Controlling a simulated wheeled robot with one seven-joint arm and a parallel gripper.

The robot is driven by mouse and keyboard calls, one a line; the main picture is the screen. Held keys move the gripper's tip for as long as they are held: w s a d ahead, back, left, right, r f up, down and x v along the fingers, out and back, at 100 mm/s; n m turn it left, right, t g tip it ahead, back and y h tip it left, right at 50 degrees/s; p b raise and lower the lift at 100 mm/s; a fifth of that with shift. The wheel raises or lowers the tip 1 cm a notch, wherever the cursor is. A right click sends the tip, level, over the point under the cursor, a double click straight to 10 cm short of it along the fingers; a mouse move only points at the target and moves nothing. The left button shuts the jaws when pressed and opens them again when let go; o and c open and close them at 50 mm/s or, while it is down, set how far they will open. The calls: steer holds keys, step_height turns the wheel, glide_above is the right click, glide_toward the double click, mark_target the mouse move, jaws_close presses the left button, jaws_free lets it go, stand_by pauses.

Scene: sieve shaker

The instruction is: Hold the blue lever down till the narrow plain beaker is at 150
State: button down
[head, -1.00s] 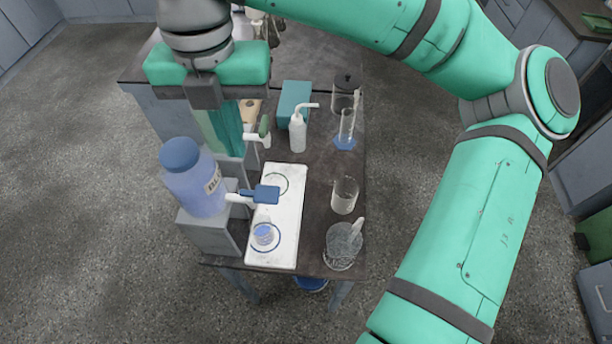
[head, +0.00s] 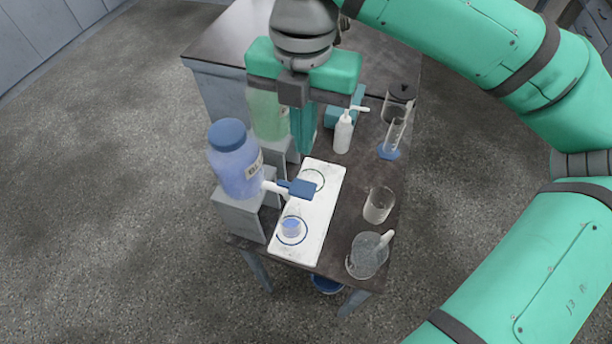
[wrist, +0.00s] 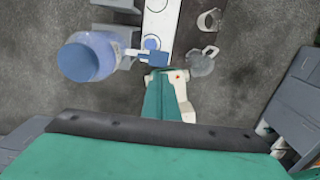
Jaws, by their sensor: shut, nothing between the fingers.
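The blue lever (head: 297,188) sticks out from the white spout of the blue-filled bottle (head: 235,165); it also shows in the wrist view (wrist: 151,57). A small clear beaker (head: 290,229) with blue in it stands on the white board (head: 316,215), inside the nearer ring, below the lever. It looks like the narrow plain beaker; its marks and level are too small to read. My gripper (head: 306,151) is shut and empty, pointing down above and a little behind the lever, apart from it in the head view. Its teal fingers show in the wrist view (wrist: 163,92).
A green-filled bottle (head: 267,115) stands behind the blue one. The board's far ring (head: 312,180) is empty.

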mark_target(304, 188)
step_height(304, 188, down, 12)
steer(key=shift+d+f, duration=0.1)
steer(key=shift+f, duration=0.1)
steer(key=shift+w, duration=0.15)
stand_by(0.4)
